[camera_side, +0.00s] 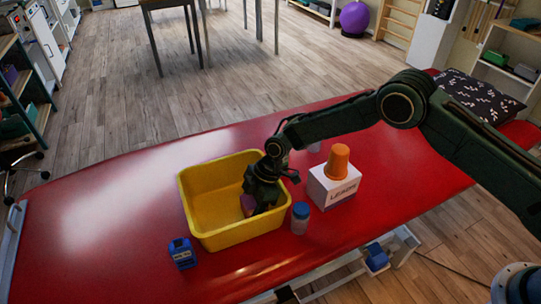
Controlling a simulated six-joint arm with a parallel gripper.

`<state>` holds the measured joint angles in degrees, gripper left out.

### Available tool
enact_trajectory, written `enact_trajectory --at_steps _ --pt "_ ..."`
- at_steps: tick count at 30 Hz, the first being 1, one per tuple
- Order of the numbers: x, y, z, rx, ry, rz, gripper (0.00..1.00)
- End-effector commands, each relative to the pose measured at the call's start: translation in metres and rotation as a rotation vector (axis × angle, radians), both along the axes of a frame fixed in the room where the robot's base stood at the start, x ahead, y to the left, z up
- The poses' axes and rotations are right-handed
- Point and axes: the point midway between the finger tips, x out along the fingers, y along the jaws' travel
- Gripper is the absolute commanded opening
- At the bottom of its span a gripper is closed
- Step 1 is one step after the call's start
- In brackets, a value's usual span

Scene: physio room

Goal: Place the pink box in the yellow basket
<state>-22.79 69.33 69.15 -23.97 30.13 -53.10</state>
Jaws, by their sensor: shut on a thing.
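The yellow basket (190,197) stands on the red treatment table, left of centre in the side view. My gripper (254,207) points down inside the right part of the basket. It is shut on the pink box (248,203), which shows only as a small dark pinkish patch between the fingers. The fingers and the basket wall hide much of the box. I cannot tell whether the box touches the basket floor.
A white box (337,190) with an orange cup (338,161) on top stands right of the basket. A blue-capped bottle (300,218) stands close to the basket's right side. A blue object (182,253) sits in front of it. The red table (95,235) is clear at left.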

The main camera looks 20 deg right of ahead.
Motion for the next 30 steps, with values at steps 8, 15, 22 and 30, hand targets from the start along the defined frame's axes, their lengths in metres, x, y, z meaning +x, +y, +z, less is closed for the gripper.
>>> enact_trajectory --at_steps 8,15,22,30 --pt "0.0 0.0 -0.0012 0.0 0.0 0.0 0.27" --pt "-0.0001 -0.0001 -0.0027 0.0 0.0 0.0 0.72" --pt "-0.0001 -0.0001 -0.0024 0.0 0.0 0.0 0.72" --pt "0.0002 -0.0025 0.0062 0.0 0.0 -0.001 0.72"
